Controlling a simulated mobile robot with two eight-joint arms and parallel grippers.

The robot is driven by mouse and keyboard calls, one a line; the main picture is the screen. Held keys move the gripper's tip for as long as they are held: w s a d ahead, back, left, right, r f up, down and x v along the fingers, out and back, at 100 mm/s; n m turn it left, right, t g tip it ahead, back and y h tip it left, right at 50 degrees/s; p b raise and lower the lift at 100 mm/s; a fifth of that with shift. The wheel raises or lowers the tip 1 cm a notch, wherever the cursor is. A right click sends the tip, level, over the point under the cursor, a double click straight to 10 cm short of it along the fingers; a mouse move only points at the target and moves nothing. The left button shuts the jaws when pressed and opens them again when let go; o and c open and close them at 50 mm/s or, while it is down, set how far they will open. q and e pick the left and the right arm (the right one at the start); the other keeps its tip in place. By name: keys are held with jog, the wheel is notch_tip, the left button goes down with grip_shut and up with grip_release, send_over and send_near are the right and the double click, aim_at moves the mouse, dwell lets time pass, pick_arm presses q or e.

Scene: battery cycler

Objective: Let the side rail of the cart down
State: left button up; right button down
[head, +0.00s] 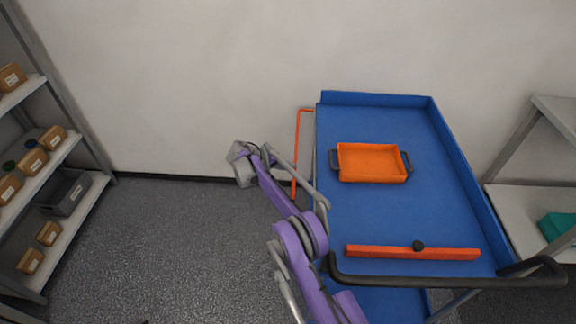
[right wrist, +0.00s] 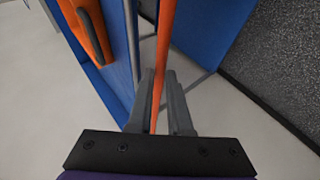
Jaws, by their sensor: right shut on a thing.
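The cart (head: 450,204) is blue, with raised walls at the back and right. Its orange side rail (head: 298,140) is a thin bar frame along the left side, set a little outside the deck edge; I cannot tell its exact tilt. In the right wrist view the rail (right wrist: 165,45) runs between the fingers of my right gripper (right wrist: 159,92), which is shut on it. In the head view my right gripper (head: 272,157) is beside the cart's left edge, and my arm hides part of the rail. My left gripper is not in view.
An orange tray (head: 371,162) with dark handles sits on the deck. Shelves with boxes (head: 62,222) stand left, another shelf (head: 525,200) right. Floor left of the cart is clear.

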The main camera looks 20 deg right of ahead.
jog(key=shift+w+a+f, duration=0.1)
jog(key=shift+a+f, duration=0.05)
dwell(0.4)
jog(key=c, duration=0.8)
grip_release()
jog(key=shift+c, duration=0.2)
jog(key=v, duration=1)
jog(key=shift+a+r, duration=0.25)
jog(key=shift+a, duration=0.05)
